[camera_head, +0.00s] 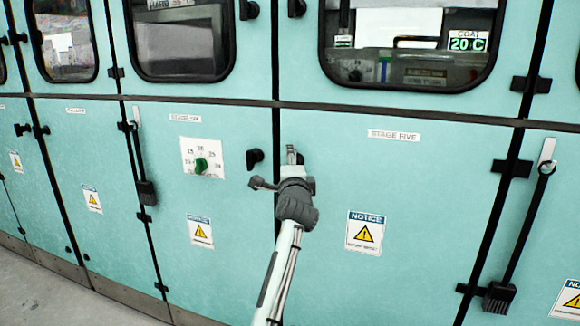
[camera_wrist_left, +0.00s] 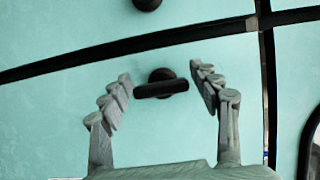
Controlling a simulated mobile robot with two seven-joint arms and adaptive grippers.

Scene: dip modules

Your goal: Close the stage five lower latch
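The stage five lower door (camera_head: 420,220), pale green, carries a "STAGE FIVE" label (camera_head: 395,135). My left gripper (camera_head: 277,168) is at its upper left edge. It also shows in the left wrist view (camera_wrist_left: 160,72), open, one finger on each side of a dark latch handle (camera_wrist_left: 161,87). The handle lies beside the door seam. I see gaps between it and both fingers. In the head view the gripper hides this latch. The wrist picture appears turned sideways to the head view. My right gripper is not in view.
A black latch (camera_head: 254,158) sits on the neighbouring left door, across the seam, near a green dial (camera_head: 201,165). Upper windowed doors (camera_head: 410,45) have their own latches (camera_head: 296,8). A long vertical rod handle (camera_head: 525,225) stands at the right.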

